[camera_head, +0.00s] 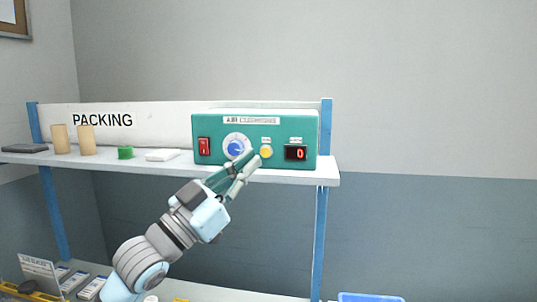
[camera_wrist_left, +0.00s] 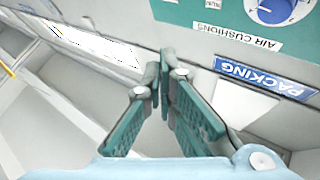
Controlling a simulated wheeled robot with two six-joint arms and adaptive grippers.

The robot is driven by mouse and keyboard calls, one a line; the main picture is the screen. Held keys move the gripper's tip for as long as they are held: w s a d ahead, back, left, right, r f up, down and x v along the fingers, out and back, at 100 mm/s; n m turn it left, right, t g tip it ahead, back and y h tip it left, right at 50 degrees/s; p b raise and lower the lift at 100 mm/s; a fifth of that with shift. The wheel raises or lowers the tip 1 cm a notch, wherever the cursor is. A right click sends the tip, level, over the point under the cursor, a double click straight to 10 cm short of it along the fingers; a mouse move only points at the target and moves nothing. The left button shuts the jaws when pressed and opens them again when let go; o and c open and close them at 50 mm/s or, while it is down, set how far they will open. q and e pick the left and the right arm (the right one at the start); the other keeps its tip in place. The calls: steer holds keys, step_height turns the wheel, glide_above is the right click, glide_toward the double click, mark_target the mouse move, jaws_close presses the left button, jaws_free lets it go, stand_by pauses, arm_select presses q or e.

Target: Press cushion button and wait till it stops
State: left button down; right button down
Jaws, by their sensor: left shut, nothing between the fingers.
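The green air cushion machine (camera_head: 257,134) stands on the upper shelf. Its front has a red switch (camera_head: 204,146), a blue knob (camera_head: 236,148), a round yellow button (camera_head: 266,151) and a dark display (camera_head: 296,153) reading a red 0. My left gripper (camera_head: 250,160) is shut and empty, its fingertips just left of and slightly below the yellow button. I cannot tell whether they touch the panel. In the left wrist view the closed fingers (camera_wrist_left: 161,70) show, with part of the green panel (camera_wrist_left: 190,12) and blue knob (camera_wrist_left: 278,8) at the upper right. My right gripper is out of view.
The white shelf (camera_head: 325,178) also holds two tan cylinders (camera_head: 72,140), a green item (camera_head: 125,153), a white item (camera_head: 162,155) and a dark flat item (camera_head: 25,148). A blue post (camera_head: 321,240) stands at right. A blue tray (camera_head: 370,298) shows below.

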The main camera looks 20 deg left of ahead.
mark_target(266, 152)
arm_select(q)
steer(key=w+a, duration=0.2)
steer(key=w, duration=0.6)
steer(key=shift+w+b, duration=0.15)
steer(key=shift+b, duration=0.15)
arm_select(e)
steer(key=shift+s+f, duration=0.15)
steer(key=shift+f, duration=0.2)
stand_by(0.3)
arm_select(q)
steer(key=shift+w+a, duration=0.15)
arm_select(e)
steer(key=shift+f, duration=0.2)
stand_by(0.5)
arm_select(q)
steer(key=shift+w, duration=0.25)
